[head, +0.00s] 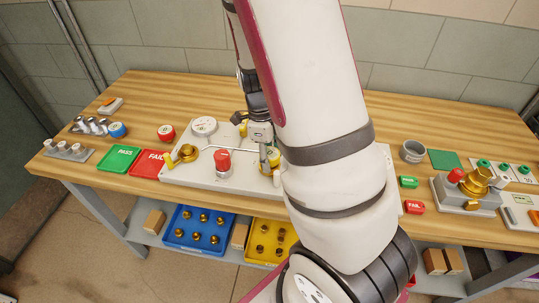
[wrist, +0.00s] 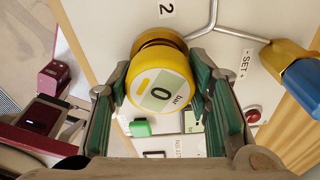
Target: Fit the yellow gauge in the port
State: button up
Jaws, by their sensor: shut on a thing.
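The yellow gauge (wrist: 162,85), with a pale round face reading 0, sits between the green-padded fingers of my gripper (wrist: 162,76) in the wrist view. The fingers press on its two sides. A brass collar (wrist: 158,38) shows just behind it; I cannot tell whether it is the gauge's own stem or the port. In the head view the gauge (head: 274,155) is at the right part of the grey panel (head: 205,178), partly hidden by my arm. My gripper (head: 268,158) points down there. The port is not clearly visible.
A white gauge (head: 204,126), a red-topped fitting (head: 222,161) and a brass fitting with a yellow handle (head: 189,154) are on the panel. A brass valve assembly (head: 474,184) stands right. Blue (head: 178,236) and yellow bins are below.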

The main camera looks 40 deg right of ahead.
jog(key=shift+f, duration=0.5)
dwell(1.1)
jog(key=o, duration=1.4)
jog(key=shift+r, duration=0.1)
jog(key=shift+r+p, duration=2.6)
jog(key=shift+r, duration=1.35)
